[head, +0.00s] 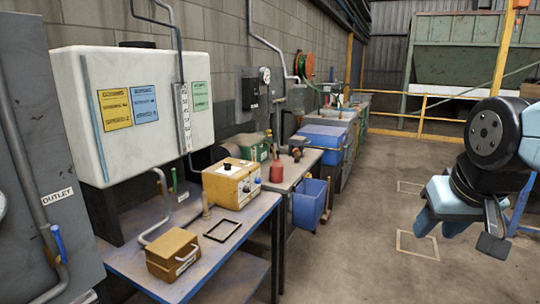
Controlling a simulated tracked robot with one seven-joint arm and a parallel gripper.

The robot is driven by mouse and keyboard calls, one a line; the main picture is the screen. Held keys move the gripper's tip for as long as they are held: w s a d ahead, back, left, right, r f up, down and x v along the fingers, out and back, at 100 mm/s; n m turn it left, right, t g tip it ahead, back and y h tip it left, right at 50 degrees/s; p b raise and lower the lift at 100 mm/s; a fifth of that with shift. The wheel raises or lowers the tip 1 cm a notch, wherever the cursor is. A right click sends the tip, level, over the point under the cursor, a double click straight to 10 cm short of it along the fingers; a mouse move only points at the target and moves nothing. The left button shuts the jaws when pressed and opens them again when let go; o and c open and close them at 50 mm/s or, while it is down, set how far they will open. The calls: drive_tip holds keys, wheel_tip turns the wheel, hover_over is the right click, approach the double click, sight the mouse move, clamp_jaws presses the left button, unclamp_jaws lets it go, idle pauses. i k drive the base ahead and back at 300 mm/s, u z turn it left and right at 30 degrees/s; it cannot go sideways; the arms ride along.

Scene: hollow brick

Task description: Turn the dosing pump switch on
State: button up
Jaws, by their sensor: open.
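A yellow box-shaped unit (233,186), which looks like the dosing pump, stands on the blue-edged bench along the left wall. Its right-hand face carries a few small dials or knobs (252,185). A dark knob (227,166) sits on its top. Which of these is the switch, and its position, is too small to tell. My gripper (460,232) is open and empty at the right of the picture, over the floor. It is well apart from the bench and the yellow unit, touching nothing.
A yellow-brown case (173,254) and a thin black frame (222,230) lie on the bench (147,284). A white tank (140,110) with pipes is above. A red bottle (276,171) and blue bin (309,204) are beyond. The floor (350,230) between bench and gripper is clear.

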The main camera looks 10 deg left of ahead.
sight(227, 166)
drive_tip(key=u, duration=0.25)
drive_tip(key=i, duration=1.2)
drive_tip(key=u, duration=0.8)
drive_tip(key=k, duration=0.9)
drive_tip(key=u, duration=0.2)
drive_tip(key=i, duration=0.9)
drive_tip(key=z, duration=0.15)
